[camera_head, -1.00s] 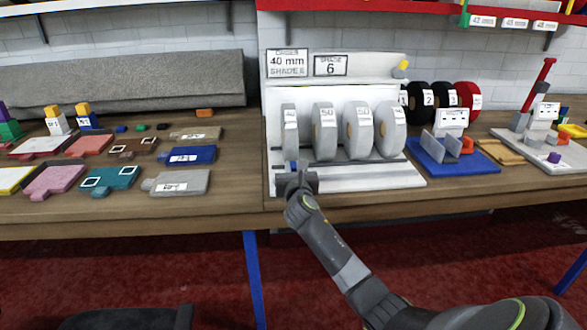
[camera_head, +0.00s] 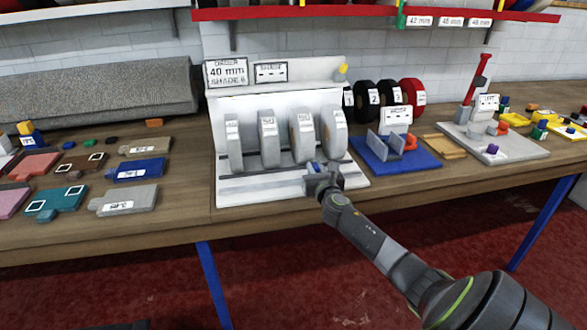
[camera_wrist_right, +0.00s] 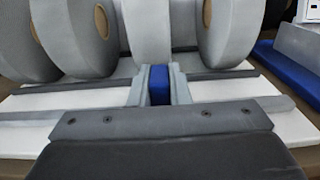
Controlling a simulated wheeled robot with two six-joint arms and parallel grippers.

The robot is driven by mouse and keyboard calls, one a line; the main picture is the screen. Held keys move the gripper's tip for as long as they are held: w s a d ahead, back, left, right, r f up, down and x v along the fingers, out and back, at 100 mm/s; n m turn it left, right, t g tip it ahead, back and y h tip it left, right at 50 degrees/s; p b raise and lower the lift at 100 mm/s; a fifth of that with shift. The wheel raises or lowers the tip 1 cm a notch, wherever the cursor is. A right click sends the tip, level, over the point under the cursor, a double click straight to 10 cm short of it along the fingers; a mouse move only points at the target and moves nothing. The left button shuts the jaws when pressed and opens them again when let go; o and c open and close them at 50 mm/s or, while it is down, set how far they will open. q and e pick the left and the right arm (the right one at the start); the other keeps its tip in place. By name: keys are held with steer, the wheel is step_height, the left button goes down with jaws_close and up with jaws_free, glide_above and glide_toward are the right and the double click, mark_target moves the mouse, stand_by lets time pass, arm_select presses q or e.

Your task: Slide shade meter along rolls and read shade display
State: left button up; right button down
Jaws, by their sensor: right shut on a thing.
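Several grey rolls stand upright in a row on a white stand (camera_head: 290,193), among them the leftmost roll (camera_head: 234,148) and the rightmost roll (camera_head: 335,133). A sign (camera_head: 227,71) on the stand reads 40 mm and a shade that looks like 6. The shade display (camera_head: 271,72) beside it shows only dashes. My right gripper (camera_head: 316,174) is shut on the small blue shade meter (camera_wrist_right: 159,85) at the front rail, near the third roll from the left (camera_head: 303,137). The gripper fingers hide the meter's sides. My left gripper is not in view.
Coloured sample pieces, including a blue one (camera_head: 136,170), lie on the table left of the stand. A blue fixture base (camera_head: 425,158), black and red rolls (camera_head: 413,92) and a grey fixture plate (camera_head: 515,148) are on the right. The table's front edge is close below the stand.

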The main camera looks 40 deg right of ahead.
steer(key=s+d, duration=0.1)
steer(key=d, duration=0.2)
steer(key=s+d+b, duration=0.1)
steer(key=s+d, duration=0.1)
steer(key=d, duration=0.1)
steer(key=s+d+b, duration=0.1)
steer(key=d, duration=0.2)
steer(key=shift+s+f, duration=0.1)
steer(key=shift+s, duration=0.2)
steer(key=c, duration=1.4)
jaws_free()
steer(key=shift+o, duration=0.2)
steer(key=v, duration=1.7)
steer(key=shift+s, duration=0.2)
